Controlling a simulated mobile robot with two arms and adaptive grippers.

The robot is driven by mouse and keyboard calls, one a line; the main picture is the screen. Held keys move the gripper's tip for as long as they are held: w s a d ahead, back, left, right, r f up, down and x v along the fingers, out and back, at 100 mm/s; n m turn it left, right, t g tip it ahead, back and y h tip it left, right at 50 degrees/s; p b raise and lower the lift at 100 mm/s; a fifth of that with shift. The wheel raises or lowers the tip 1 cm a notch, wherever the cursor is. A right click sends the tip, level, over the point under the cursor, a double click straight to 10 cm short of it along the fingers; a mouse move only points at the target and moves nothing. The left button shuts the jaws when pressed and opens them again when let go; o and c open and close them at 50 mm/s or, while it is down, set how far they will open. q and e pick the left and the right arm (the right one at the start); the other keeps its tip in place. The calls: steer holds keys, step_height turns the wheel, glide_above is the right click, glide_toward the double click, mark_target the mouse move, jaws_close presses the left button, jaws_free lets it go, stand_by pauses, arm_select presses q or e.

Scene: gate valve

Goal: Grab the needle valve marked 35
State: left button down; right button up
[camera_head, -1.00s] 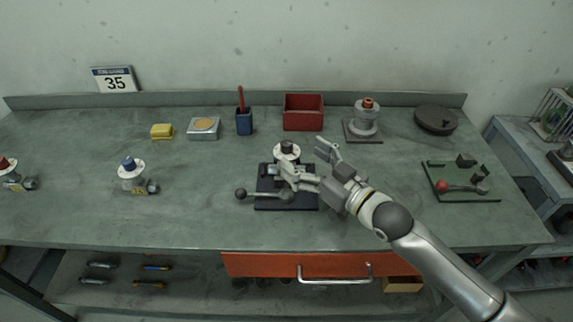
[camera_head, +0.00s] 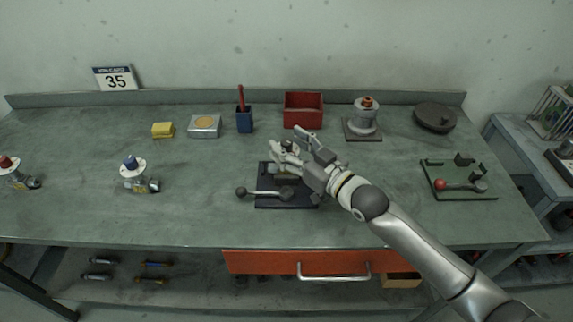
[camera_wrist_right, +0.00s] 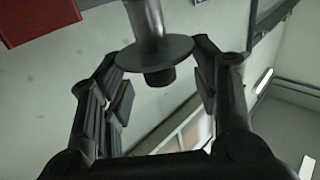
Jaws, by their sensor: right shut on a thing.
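A sign reading 35 (camera_head: 117,80) leans at the back left of the bench. My right gripper (camera_head: 290,146) is over the dark fixture plate (camera_head: 270,203) at the middle of the bench. It is shut on a grey valve with a round flange and dark cap (camera_wrist_right: 155,52), which shows between the fingers in the right wrist view. In the head view the gripper hides most of this valve. A blue-capped valve (camera_head: 133,172) and a red-capped valve (camera_head: 12,171) stand on the left. I cannot read a number on the held valve. My left gripper is out of view.
A lever with a dark ball (camera_head: 242,191) lies across the plate's front. A red bin (camera_head: 303,111), blue cup (camera_head: 244,122) and orange-topped grey part (camera_head: 364,118) stand behind. A green plate (camera_head: 460,190) with a red-ball lever is at right. The bench front-left is clear.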

steer(key=c, duration=0.7)
steer(key=shift+r, duration=0.1)
jaws_close()
